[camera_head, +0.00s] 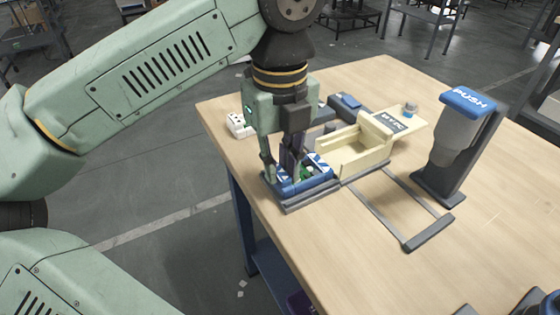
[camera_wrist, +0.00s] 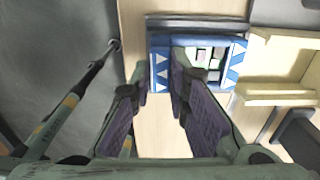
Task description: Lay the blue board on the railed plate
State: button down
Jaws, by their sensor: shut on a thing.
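The blue board (camera_head: 300,184), with white triangle marks and a green-and-white middle, is under my gripper near the table's left edge. In the wrist view the board (camera_wrist: 236,66) lies between and to the right of the fingers. My gripper (camera_head: 283,168) points down and is shut on the board, seemingly at one side of it. The fingers (camera_wrist: 160,72) hide part of the board. A grey plate with a raised edge (camera_head: 312,204) shows just under and in front of the board. I cannot tell whether the board rests flat on it.
A cream open-topped fixture (camera_head: 362,160) stands right beside the board. Two grey rails (camera_head: 378,208) run from it toward a grey end bar (camera_head: 430,233). A blue-topped PUSH post (camera_head: 465,103) stands at the right. A white block (camera_head: 237,124) lies behind the gripper. The front right tabletop is mostly clear.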

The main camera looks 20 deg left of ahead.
dwell(0.3)
jog(key=c, duration=1.5)
grip_release()
jog(key=shift+o, duration=0.2)
jog(key=o, duration=0.4)
jog(key=shift+r+p, duration=2.05)
jog(key=shift+r, duration=0.95)
